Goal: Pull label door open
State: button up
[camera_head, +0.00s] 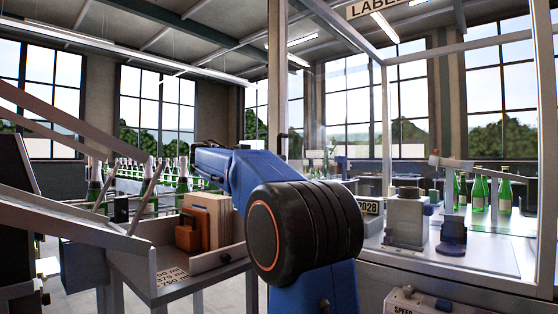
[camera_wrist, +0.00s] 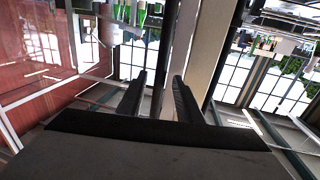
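The label machine is a glass-sided enclosure with a sign (camera_head: 375,8) reading "LABEL" at its top. A pale upright post (camera_head: 278,70) stands at its left edge, with clear glass to its right. A small dark fitting (camera_head: 283,135) shows on this post; I cannot tell if it is the door handle. My gripper (camera_wrist: 158,75) is open in the tilted wrist view, its two dark fingers apart. A thin dark bar (camera_wrist: 163,50) runs between the fingers in the picture; contact is unclear. In the head view, my blue arm hides most of the gripper area.
Green bottles (camera_head: 480,192) and grey units (camera_head: 406,220) stand inside the enclosure. To the left are a slanted metal chute (camera_head: 60,120), a tray (camera_head: 190,272) holding brown boxes (camera_head: 207,215), and a row of bottles (camera_head: 183,175). These crowd the arm's left side.

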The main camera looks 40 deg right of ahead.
jog(key=shift+s+d, duration=0.15)
jog(key=shift+d, duration=1.15)
grip_shut()
jog(key=shift+s, duration=0.15)
